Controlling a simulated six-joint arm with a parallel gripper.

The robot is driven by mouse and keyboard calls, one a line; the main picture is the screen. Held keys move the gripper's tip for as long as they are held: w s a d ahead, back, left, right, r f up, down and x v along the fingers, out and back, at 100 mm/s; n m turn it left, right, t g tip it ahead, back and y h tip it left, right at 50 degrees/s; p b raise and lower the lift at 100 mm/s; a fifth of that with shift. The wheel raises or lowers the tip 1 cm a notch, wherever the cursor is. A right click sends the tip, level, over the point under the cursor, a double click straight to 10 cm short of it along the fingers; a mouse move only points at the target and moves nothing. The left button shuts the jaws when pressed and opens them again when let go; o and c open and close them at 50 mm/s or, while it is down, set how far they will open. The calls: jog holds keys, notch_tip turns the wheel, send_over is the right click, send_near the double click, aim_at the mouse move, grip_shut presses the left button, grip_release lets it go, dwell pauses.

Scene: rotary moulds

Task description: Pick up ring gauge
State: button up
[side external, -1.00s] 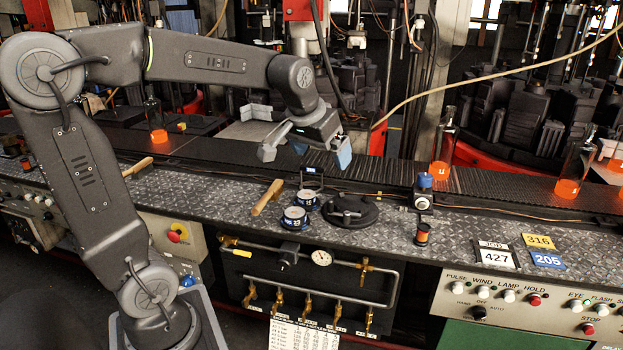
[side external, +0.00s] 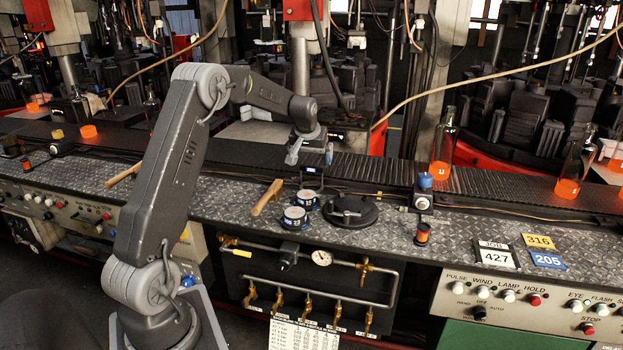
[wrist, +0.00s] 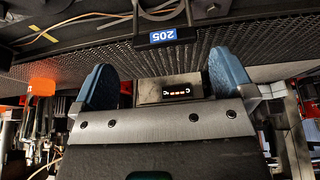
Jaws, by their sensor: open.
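My gripper (side external: 311,155) is open over the back of the bench by the conveyor; its two blue pads stand wide apart in the wrist view (wrist: 163,85). Nothing is held between them. No ring gauge can be named for certain. Two small round pieces with pale tops and blue bands, a front one (side external: 295,217) and a rear one (side external: 306,199), sit on the bench below and in front of my gripper. A flat black round piece (side external: 350,211) lies to their right. The wrist view does not clearly show these pieces.
A wooden-handled tool (side external: 267,197) lies left of the round pieces. A small dark box (side external: 311,177) stands behind them, near my gripper. A blue-capped device (side external: 424,190) and bottles with orange bases (side external: 441,150) stand to the right.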

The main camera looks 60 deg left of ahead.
aim_at(312, 167)
jog(key=x, duration=0.7)
jog(key=shift+s+a+f, duration=0.1)
jog(key=shift+s+a, duration=0.05)
jog(key=shift+a, duration=0.05)
jog(key=c, duration=0.8)
